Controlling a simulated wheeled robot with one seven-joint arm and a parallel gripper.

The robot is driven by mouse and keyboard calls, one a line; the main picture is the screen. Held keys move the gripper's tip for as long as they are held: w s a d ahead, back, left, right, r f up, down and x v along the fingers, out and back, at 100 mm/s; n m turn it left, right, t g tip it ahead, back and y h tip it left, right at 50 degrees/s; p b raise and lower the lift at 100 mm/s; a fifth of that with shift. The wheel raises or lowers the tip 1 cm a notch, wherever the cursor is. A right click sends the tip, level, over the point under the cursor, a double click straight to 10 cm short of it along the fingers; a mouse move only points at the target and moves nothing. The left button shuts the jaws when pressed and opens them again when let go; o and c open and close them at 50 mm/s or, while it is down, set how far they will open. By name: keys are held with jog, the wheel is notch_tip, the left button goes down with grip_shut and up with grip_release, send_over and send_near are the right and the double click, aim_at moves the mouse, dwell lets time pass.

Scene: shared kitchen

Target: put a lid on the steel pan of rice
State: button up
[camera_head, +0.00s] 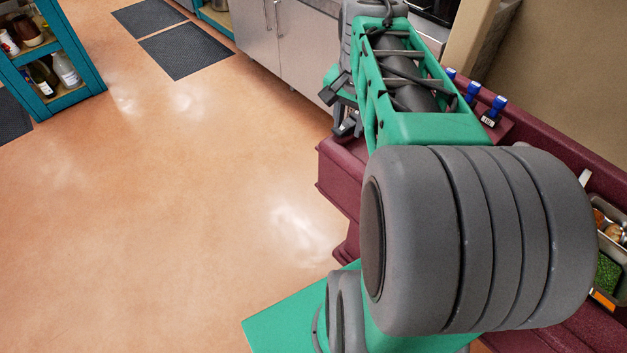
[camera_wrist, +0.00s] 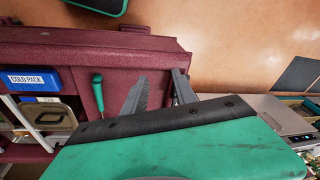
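My gripper (camera_wrist: 159,76) shows in the wrist view with its two dark fingers apart and nothing visible between them. It is over the edge of a burgundy serving counter (camera_wrist: 60,57). In the head view my gripper (camera_head: 343,112) is partly hidden behind my arm. A steel piece with a dark handle (camera_wrist: 52,117), which may be a lid or covered pan, sits at the left of the wrist view. I cannot make out a pan of rice in either view.
A blue cold pack (camera_wrist: 28,79) and a green-handled utensil (camera_wrist: 98,92) are on the counter. Blue-topped items (camera_head: 497,106) and food pans (camera_head: 609,270) line it in the head view. A teal shelf (camera_head: 75,50) stands far left.

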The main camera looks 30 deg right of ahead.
jog(key=s+a+f+n, duration=0.2)
jog(key=a+n, duration=0.4)
jog(key=a, duration=0.3)
jog(key=s+a+f+n+t+y, duration=0.1)
jog(key=s+a+f+n, duration=0.2)
jog(key=a, duration=0.6)
jog(key=n, duration=0.2)
jog(key=shift+a+f+n, duration=0.2)
jog(key=shift+f+n, duration=0.05)
jog(key=shift+n, duration=0.15)
